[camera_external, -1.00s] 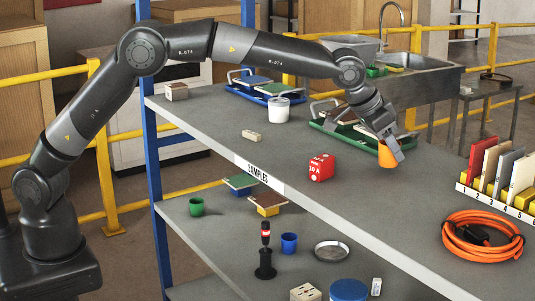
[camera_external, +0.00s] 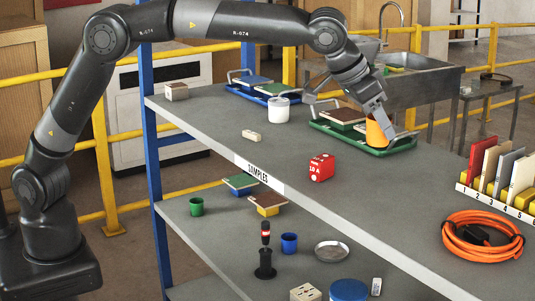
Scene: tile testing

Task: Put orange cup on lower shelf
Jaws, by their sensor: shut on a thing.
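The lower shelf (camera_external: 217,238) lies below. It carries a green cup (camera_external: 196,206), a blue cup (camera_external: 289,243), a black stand with a red-banded handle (camera_external: 265,250), a round metal dish (camera_external: 332,252) and small tiled blocks (camera_external: 267,203).
A blue post (camera_external: 152,150) stands at the left. The lower shelf's left front is clear.

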